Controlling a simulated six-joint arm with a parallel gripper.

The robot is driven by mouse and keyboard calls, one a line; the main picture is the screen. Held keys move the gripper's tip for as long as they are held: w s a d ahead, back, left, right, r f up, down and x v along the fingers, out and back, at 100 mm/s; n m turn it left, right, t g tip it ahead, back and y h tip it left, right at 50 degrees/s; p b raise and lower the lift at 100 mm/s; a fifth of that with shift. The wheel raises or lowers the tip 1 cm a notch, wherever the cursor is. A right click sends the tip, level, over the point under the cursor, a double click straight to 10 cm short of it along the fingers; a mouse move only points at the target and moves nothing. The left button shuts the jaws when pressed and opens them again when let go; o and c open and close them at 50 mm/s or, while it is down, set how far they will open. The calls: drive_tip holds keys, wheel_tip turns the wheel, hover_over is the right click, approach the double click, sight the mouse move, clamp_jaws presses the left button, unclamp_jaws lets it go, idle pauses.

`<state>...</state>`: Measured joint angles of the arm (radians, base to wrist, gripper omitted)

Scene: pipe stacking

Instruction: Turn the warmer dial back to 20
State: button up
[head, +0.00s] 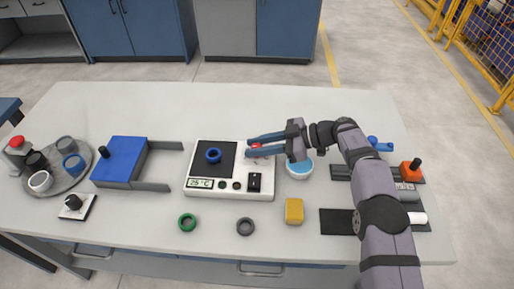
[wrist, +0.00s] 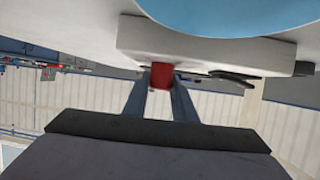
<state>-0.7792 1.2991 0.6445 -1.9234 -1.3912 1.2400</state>
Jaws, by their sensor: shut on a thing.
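The white warmer (head: 232,192) sits mid-table with a dark plate, and a blue ring (head: 213,155) rests on the plate. Its small display (head: 200,184) seems to read 25 °C. A red knob (head: 256,147), seemingly the dial, is at the warmer's right upper side. My gripper (head: 250,146) reaches in from the right with its fingers around the knob, shut on it. In the wrist view, the red knob (wrist: 162,75) shows between the fingers (wrist: 161,88), against a pale body. The knob's marking is hidden.
A blue-and-white round dish (head: 299,169) stands under my gripper's wrist. A yellow block (head: 294,211), a green ring (head: 187,222) and a grey ring (head: 246,226) lie in front. A blue box (head: 125,160) and a tray of cups (head: 78,182) are left.

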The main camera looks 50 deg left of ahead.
drive_tip(key=shift+r, duration=0.1)
drive_tip(key=o, duration=1)
drive_tip(key=shift+o, duration=0.2)
drive_tip(key=shift+w+d+r, duration=0.1)
drive_tip(key=shift+w+d, duration=0.25)
drive_tip(key=shift+w, duration=0.05)
drive_tip(key=shift+b+v, duration=0.65)
drive_tip(key=shift+v, duration=2.45)
drive_tip(key=shift+s+a+r, duration=0.1)
drive_tip(key=shift+s+r, duration=0.05)
